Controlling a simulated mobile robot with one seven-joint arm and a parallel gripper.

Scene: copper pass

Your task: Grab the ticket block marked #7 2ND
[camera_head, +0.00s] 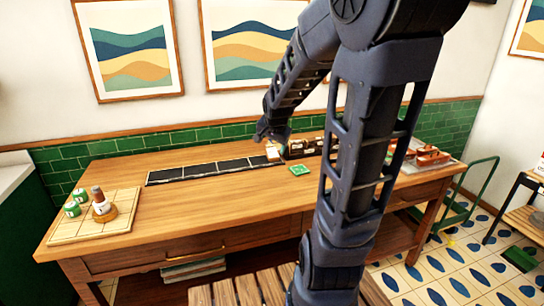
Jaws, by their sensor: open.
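My gripper (272,139) hangs at the end of my dark arm, above the back of the wooden table. Its jaws are small in the picture, but they look open and empty. Just below it stands a small pale block (272,153) at the right end of a long black strip. To the right of it is a row of dark blocks with pale labels (296,149), partly hidden by my arm. The markings are too small to read, so I cannot tell which block is #7 2ND. I cannot tell whether the gripper touches any block.
The black divided strip (205,170) lies along the back of the wooden table (225,205). A small green square (299,170) lies before the dark blocks. At left, a board (80,228) holds green tins and a bottle. Red items (430,156) sit at right. The table's front middle is clear.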

